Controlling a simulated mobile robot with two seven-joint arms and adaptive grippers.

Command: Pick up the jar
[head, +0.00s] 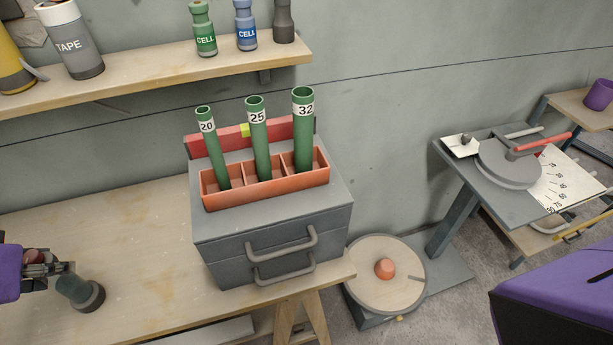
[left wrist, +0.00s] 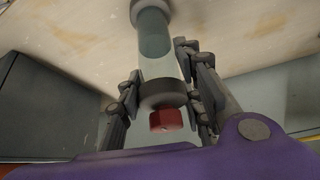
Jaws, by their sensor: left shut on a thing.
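The jar (head: 76,289) has a greenish see-through body and a dark round base, at the lower left in the head view over the wooden workbench (head: 130,232). In the left wrist view the jar (left wrist: 155,45) lies between the fingers, with a dark collar and a red top (left wrist: 166,120) nearest the camera. My left gripper (head: 58,271) is shut on the jar near its collar; it also shows in the left wrist view (left wrist: 160,72). I cannot tell whether the jar's base touches the bench. My right gripper is out of view.
A grey toolbox (head: 270,235) with an orange rack (head: 265,190) of green tubes stands right of the jar on the bench. A shelf (head: 150,75) with containers hangs above. A round reel (head: 385,290) and a bending table (head: 510,190) are further right. The bench's middle is clear.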

